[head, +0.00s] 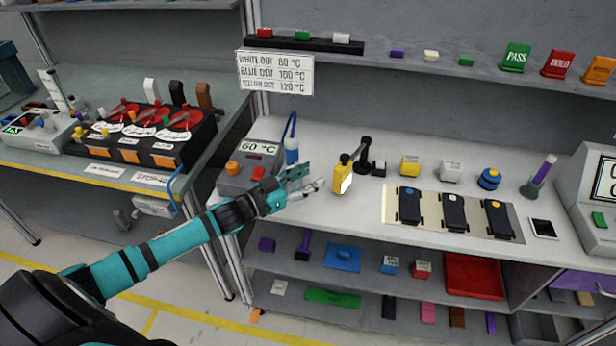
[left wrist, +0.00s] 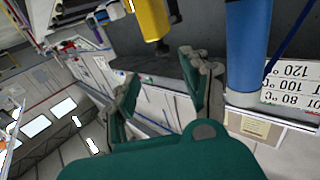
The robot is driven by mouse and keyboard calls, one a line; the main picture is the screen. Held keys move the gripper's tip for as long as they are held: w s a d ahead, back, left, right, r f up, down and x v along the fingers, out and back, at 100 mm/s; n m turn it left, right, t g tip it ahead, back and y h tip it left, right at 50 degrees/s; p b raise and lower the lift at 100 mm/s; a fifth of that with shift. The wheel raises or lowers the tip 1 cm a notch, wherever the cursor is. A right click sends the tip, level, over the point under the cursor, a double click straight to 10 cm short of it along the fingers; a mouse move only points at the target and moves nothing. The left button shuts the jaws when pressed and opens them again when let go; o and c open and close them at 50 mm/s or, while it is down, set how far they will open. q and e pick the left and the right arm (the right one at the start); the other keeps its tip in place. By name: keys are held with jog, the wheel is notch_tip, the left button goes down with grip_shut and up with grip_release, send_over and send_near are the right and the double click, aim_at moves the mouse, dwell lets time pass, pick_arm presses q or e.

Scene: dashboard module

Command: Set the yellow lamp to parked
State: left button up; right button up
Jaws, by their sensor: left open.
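The yellow lamp (head: 342,182) stands on the grey workbench, with a lit white panel on its front and a black jointed arm (head: 362,150) beside it. In the left wrist view a yellow body with a black lower end (left wrist: 150,18) shows at the top, probably the same lamp. My left gripper (head: 313,180) is open and empty, just left of the lamp and apart from it. Its two fingers also show in the left wrist view (left wrist: 160,68), with nothing between them. My right gripper is not in view.
A grey heater box (head: 245,180) and a blue-white bottle (head: 291,150) stand left of and behind my gripper. Yellow (head: 410,166) and white (head: 450,171) blocks and a mat with black devices (head: 430,221) lie to the right. A temperature sign (head: 275,73) hangs above.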

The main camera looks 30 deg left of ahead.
pick_arm(q)
jog(key=shift+d+f, duration=0.15)
jog(key=shift+d, duration=0.15)
jog(key=shift+c, duration=1.2)
jog(key=d+m, duration=0.1)
jog(key=d, duration=0.1)
jog(key=d+f+m+y, duration=0.1)
jog(key=d+m, duration=0.1)
jog(key=d, duration=0.1)
jog(key=s+d+m, duration=0.1)
jog(key=d+m, duration=0.1)
jog(key=d, duration=0.1)
jog(key=shift+f+b, duration=0.2)
jog(key=shift+b, duration=0.1)
jog(key=c, duration=0.7)
jog(key=d+m+y, duration=0.1)
jog(key=d+r+m+t+y, duration=0.1)
jog(key=d+m+y, duration=0.1)
jog(key=s+d+r+m+y, duration=0.1)
jog(key=shift+s+d+r+m+y, duration=0.1)
jog(key=shift+d+m+y, duration=0.15)
jog(key=shift+m+y, duration=0.05)
grip_shut()
jog(key=w+a+m+y+p, duration=0.1)
jog(key=w+a+p, duration=0.2)
jog(key=w, duration=0.7)
jog(key=shift+w+a+y, duration=0.2)
jog(key=shift+a+y, duration=0.2)
jog(key=shift+a, duration=0.15)
